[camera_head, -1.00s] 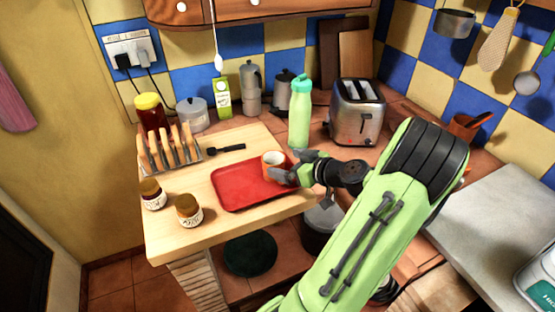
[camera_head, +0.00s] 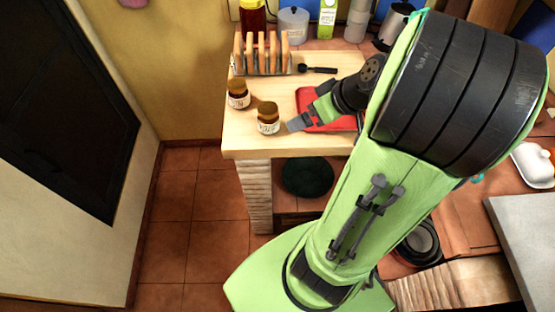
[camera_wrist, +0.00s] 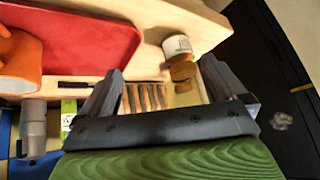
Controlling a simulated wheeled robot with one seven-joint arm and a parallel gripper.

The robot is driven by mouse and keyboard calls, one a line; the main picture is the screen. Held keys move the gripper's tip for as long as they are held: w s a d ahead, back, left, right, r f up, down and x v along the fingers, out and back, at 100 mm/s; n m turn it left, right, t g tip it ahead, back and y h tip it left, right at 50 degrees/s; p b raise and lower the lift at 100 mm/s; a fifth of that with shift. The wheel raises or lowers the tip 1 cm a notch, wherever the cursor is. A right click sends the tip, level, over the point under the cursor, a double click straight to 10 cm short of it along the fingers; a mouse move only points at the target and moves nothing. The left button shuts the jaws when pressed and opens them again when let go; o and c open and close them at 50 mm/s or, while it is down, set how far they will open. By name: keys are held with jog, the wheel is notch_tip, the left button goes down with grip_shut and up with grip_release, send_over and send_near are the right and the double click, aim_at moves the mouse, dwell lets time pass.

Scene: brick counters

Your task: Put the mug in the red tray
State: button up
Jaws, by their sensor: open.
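The orange mug (camera_wrist: 20,62) shows at the left edge of the wrist view, partly cut off. It overlaps a corner of the red tray (camera_wrist: 80,40) there; its base is not clear enough to tell how it rests. In the head view my arm hides the mug, and only part of the red tray (camera_head: 310,97) shows. My gripper (camera_head: 303,118) is over the tray's near left part, close to a jar. In the wrist view my gripper (camera_wrist: 162,66) is open, its fingers apart with nothing held between them. The mug is outside the fingers.
Two brown-lidded jars, the nearer jar (camera_head: 268,118) and the farther jar (camera_head: 238,94), stand left of the tray on the wooden counter (camera_head: 240,140). A toast rack (camera_head: 262,58) and a black utensil (camera_head: 318,70) are behind. Open tiled floor (camera_head: 190,200) lies to the left.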

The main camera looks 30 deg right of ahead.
jog(key=s+a+r+h, duration=0.1)
jog(key=s+a+r, duration=0.2)
jog(key=s+a, duration=0.2)
jog(key=s+a+r+m+g+h, duration=0.1)
jog(key=s+a+r, duration=0.2)
jog(key=a, duration=0.8)
jog(key=shift+s+r, duration=0.2)
jog(key=shift+s, duration=0.95)
jog(key=shift+a, duration=0.1)
